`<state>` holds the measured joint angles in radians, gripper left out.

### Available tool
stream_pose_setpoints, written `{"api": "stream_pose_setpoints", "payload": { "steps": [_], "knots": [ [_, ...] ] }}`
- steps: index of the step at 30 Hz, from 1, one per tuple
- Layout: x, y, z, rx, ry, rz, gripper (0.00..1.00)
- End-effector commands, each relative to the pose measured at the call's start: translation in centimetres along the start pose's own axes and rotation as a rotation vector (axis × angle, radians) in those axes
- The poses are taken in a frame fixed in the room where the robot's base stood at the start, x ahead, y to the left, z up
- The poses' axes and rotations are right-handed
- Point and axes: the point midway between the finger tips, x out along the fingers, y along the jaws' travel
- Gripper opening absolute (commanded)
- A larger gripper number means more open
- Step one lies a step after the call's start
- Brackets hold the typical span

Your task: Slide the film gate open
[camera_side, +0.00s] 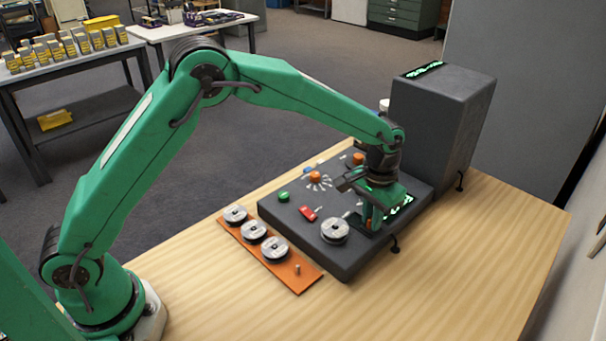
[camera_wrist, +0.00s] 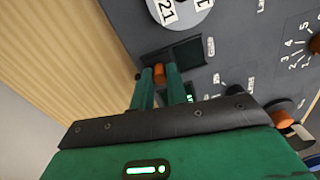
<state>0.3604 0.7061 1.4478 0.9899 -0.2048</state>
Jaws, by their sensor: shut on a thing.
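The film gate (camera_wrist: 186,52) appears as a dark rectangular piece set in the grey machine panel (camera_wrist: 125,18) in the wrist view. A small orange handle (camera_wrist: 159,70) stands at its near left end. My gripper (camera_wrist: 160,76) has its two green fingers on either side of this handle and is shut on it. In the side view my gripper (camera_side: 372,222) reaches down to the right part of the panel (camera_side: 292,219) and hides most of the gate. How far the gate is open cannot be told.
A film reel (camera_side: 335,231) sits on the panel close to my gripper. A red switch (camera_side: 308,213), a green button (camera_side: 283,196) and an orange knob (camera_side: 315,176) stand left of it. An orange rack (camera_side: 296,283) with reels lies in front. A tall grey housing (camera_side: 440,120) rises behind.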

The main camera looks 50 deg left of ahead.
Motion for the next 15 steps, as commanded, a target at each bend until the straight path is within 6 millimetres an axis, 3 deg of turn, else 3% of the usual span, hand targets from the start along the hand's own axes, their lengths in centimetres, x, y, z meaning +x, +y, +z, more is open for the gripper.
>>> {"api": "stream_pose_setpoints", "payload": {
  "steps": [7,8,11,15],
  "knots": [
    [-0.09,0.48,-0.13,0.007,0.008,0.002,0.0],
    [-0.09,0.5,-0.14,0.007,0.008,0.002,0.19],
    [-0.08,0.48,-0.12,0.007,0.007,0.002,0.38],
    [-0.07,0.38,-0.09,0.006,0.006,0.001,0.38]
  ]
}}
